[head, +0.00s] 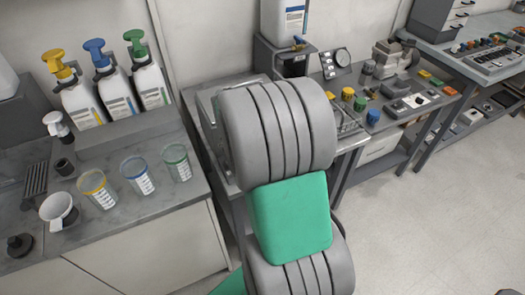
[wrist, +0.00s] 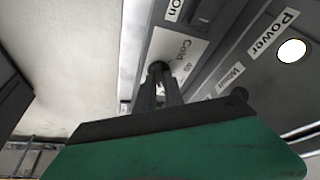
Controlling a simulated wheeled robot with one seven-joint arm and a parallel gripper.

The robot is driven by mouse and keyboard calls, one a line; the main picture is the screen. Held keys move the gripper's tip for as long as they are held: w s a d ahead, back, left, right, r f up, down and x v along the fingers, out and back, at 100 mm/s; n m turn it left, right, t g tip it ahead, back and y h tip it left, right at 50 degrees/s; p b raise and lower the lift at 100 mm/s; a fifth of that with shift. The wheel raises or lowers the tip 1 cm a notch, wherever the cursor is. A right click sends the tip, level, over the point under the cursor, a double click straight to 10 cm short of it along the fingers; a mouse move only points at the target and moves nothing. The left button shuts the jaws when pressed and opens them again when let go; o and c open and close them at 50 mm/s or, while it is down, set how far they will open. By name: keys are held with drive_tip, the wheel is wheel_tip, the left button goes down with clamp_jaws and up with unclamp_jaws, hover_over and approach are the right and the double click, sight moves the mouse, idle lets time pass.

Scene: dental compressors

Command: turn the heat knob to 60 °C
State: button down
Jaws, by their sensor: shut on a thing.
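In the wrist view my gripper (wrist: 160,88) is shut on a small dark knob (wrist: 158,67) on the front of a grey panel. The panel beside the knob has a pale plate (wrist: 178,48) with the marks "Cold" and "40". I cannot see a 60 mark or which way the knob points; my fingers and the green wrist part cover the lower part of the dial. In the head view my arm hides the gripper, the knob and most of the unit (head: 205,105) behind it.
A "Power" label (wrist: 273,34) and a lit white round lamp (wrist: 292,51) are on the panel to the right. In the head view, cups (head: 138,175) and pump bottles (head: 103,80) stand on the left counter. Small coloured items (head: 373,117) stand on the right bench.

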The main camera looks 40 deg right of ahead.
drive_tip(key=c, duration=1.4)
unclamp_jaws()
drive_tip(key=shift+c, duration=0.2)
drive_tip(key=v, duration=0.7)
drive_tip(key=shift+r, duration=0.4)
drive_tip(key=shift+a, duration=0.15)
